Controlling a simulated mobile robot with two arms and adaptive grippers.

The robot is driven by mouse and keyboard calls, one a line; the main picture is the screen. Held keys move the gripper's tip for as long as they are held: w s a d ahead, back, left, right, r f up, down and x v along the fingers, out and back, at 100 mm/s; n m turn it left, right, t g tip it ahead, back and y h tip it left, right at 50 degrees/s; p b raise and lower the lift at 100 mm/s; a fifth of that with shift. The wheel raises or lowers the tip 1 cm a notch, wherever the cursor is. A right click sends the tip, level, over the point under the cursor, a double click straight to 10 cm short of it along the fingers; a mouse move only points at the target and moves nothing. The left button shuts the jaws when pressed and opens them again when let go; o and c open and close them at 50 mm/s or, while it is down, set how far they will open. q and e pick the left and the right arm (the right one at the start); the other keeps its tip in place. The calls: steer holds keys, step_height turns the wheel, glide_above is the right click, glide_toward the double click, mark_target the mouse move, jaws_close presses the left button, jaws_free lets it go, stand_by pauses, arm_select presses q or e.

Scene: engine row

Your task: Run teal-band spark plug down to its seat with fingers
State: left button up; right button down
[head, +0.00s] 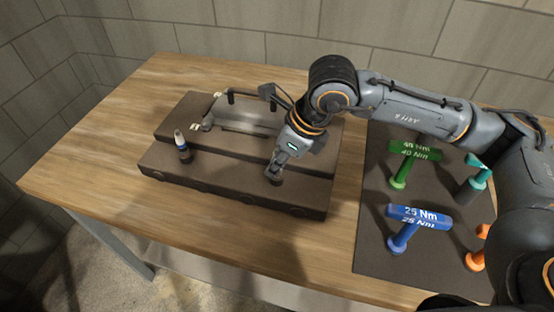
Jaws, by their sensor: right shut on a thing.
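My right gripper (276,172) reaches down from the right onto the front ledge of the dark engine block (230,196). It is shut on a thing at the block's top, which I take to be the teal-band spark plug. The fingers hide nearly all of that plug, and its teal band does not show. I cannot tell how deep it sits. Another spark plug with a white top and a blue band (182,146) stands upright at the left end of the same ledge. My left gripper is not in view.
A green 40 Nm tool (414,152), a blue 25 Nm tool (420,217), a teal tool (480,166) and a partly hidden orange one (476,260) stand on a dark mat (372,240) at right. The wooden table (110,150) is clear at left.

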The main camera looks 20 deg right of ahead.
steer(key=shift+a+f+m+t+b, duration=0.1)
steer(key=shift+f+m+t+b, duration=0.2)
steer(key=shift+m+b, duration=0.65)
steer(key=m+h+b, duration=0.1)
steer(key=m+b, duration=0.1)
steer(key=m, duration=0.1)
steer(key=shift+r+t+h, duration=0.1)
steer(key=shift+t+h, duration=0.2)
steer(key=shift+t, duration=0.1)
steer(key=m+h+b, duration=0.1)
steer(key=m+b, duration=0.1)
steer(key=m, duration=0.2)
steer(key=m+h, duration=0.1)
steer(key=m, duration=0.1)
steer(key=shift+m+b, duration=0.35)
steer(key=m+h+p, duration=0.1)
steer(key=r+m+p, duration=0.1)
steer(key=m, duration=0.1)
steer(key=shift+h+p, duration=0.35)
steer(key=shift+h, duration=0.05)
steer(key=shift+f+m+h+p, duration=0.25)
steer(key=shift+m+p, duration=0.35)
steer(key=shift+m, duration=0.4)
steer(key=shift+f+m, duration=0.1)
steer(key=shift+m, duration=0.2)
